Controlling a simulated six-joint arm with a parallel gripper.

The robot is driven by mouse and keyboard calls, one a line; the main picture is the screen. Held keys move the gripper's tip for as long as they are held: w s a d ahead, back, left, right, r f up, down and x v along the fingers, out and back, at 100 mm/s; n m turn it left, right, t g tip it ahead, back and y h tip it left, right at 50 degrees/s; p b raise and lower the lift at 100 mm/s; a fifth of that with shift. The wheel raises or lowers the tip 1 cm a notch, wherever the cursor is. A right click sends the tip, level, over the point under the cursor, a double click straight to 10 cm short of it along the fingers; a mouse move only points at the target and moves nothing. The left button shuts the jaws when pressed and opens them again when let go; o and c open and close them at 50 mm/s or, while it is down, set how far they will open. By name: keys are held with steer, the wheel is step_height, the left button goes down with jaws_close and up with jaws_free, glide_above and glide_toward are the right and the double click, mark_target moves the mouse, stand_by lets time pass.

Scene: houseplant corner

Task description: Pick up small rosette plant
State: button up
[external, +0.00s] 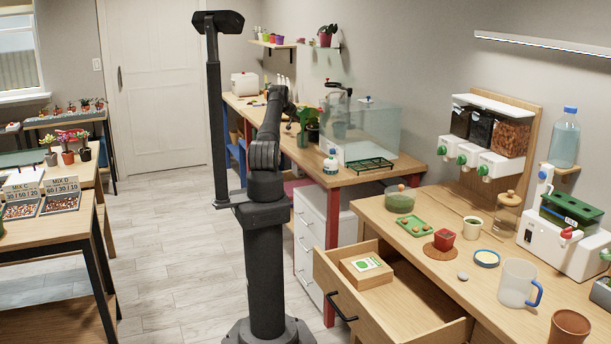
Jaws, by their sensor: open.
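My gripper (291,124) is at the end of my raised black arm, over the far bench beside the glass tank. It is small and dark in the external view, and it is open. A leafy green plant with a red part (308,120) stands just right of it; I cannot tell whether they touch. I cannot make out for certain which plant is the small rosette plant. Several small potted plants (67,145) stand on the left bench, away from my gripper. A small red pot (444,239) sits on a brown saucer (439,252) on the right bench.
An open drawer (392,305) juts out at the right and holds a wooden box (366,272). A white mug (517,283) stands on the right bench. The floor (165,260) at left is clear.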

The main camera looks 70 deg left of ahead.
steer(key=shift+w+a+f, duration=0.15)
steer(key=shift+w+f, duration=0.05)
steer(key=shift+w, duration=0.05)
steer(key=c, duration=1.1)
steer(key=shift+o, duration=0.2)
steer(key=shift+r, duration=0.1)
step_height(320, 180, up, 28)
